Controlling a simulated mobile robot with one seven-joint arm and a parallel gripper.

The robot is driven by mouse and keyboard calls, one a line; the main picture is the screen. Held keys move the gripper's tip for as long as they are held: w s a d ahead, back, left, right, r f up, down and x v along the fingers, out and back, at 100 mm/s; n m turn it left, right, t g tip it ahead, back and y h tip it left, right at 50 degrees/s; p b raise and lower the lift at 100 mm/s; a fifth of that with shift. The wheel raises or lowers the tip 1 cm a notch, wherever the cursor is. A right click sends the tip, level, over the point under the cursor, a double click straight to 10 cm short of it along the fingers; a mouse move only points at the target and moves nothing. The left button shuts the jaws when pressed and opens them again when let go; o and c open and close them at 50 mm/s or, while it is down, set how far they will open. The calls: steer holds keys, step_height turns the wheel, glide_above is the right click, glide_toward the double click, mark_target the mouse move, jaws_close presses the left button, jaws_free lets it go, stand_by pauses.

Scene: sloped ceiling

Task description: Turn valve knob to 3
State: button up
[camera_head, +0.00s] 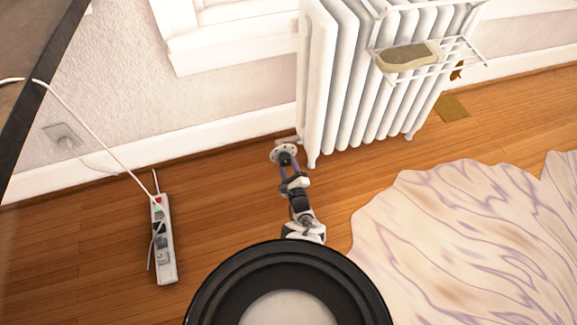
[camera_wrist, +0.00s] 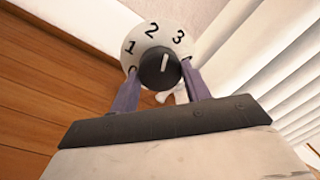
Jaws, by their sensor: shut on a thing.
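The valve knob (camera_wrist: 160,68) is black with a white pointer line, set on a pale round dial (camera_wrist: 140,40) marked with numbers, including 1, 2 and 3. In the wrist view the pointer line aims up and slightly right, between 2 and 3. My gripper (camera_wrist: 160,74) has its two purple fingers on either side of the knob, shut on it. In the head view my gripper (camera_head: 287,161) reaches the dial (camera_head: 281,150) at the lower left of the radiator; the knob is largely hidden there by the gripper.
The white radiator (camera_head: 345,80) stands right of the valve, with a wire rack (camera_head: 455,55) holding a soap-like dish (camera_head: 408,56). A power strip (camera_head: 163,240) with cords lies on the wooden floor at left. A pale rug (camera_head: 470,240) covers the right. Floor between strip and arm is clear.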

steer(key=m, duration=0.5)
steer(key=shift+w+r+p, duration=0.1)
steer(key=shift+r+p, duration=0.05)
steer(key=shift+p, duration=0.15)
steer(key=shift+m, duration=0.3)
steer(key=o, duration=1)
